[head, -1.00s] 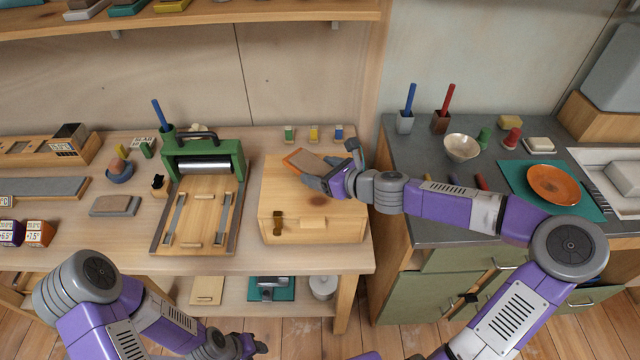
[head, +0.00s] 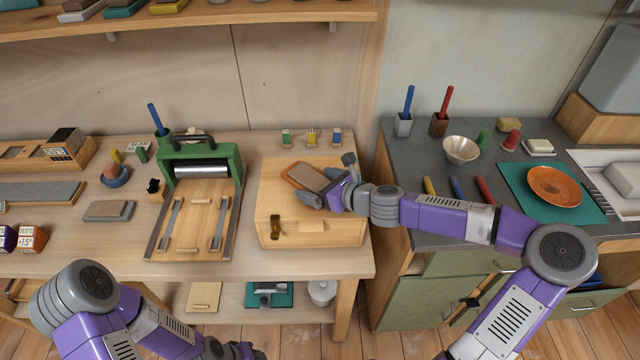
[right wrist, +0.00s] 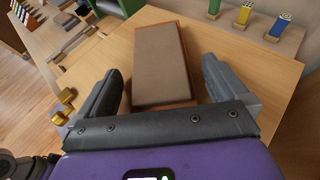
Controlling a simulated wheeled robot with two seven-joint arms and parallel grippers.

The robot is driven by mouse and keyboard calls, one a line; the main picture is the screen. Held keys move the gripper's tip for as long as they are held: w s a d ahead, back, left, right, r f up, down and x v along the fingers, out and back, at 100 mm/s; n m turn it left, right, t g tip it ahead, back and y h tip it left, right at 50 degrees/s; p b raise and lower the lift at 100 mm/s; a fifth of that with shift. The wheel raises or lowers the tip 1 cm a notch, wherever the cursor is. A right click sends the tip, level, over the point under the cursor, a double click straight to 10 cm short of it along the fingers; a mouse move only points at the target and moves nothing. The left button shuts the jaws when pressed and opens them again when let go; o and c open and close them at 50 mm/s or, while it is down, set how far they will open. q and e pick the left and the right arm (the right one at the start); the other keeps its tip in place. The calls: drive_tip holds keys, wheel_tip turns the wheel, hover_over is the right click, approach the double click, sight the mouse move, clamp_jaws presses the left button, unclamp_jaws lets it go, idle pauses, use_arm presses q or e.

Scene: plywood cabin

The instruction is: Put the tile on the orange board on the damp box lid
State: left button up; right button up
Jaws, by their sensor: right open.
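The tile (head: 312,176), a flat grey-brown slab, lies on the orange board (head: 290,181), which shows as a thin rim around it. Both appear to rest flat on the damp box lid (head: 275,207), a pale wooden top with a brass latch. My right gripper (head: 323,187) is open at the near right end of the board. In the right wrist view its fingers stand apart on either side of the tile (right wrist: 160,62) and board (right wrist: 180,104), with gaps visible. My left gripper (head: 240,352) is low at the bottom edge, partly cut off; its jaws are unclear.
A green roller press (head: 240,165) stands left of the box. Several small coloured blocks (head: 311,137) line the bench behind it. On the grey counter at right are a bowl (head: 461,149) and an orange plate (head: 554,186) on a teal mat. The lid's front left is clear.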

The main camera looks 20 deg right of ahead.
drive_tip(key=shift+r, duration=0.1)
drive_tip(key=p+v, duration=0.5)
drive_tip(key=v, duration=0.7)
idle(0.5)
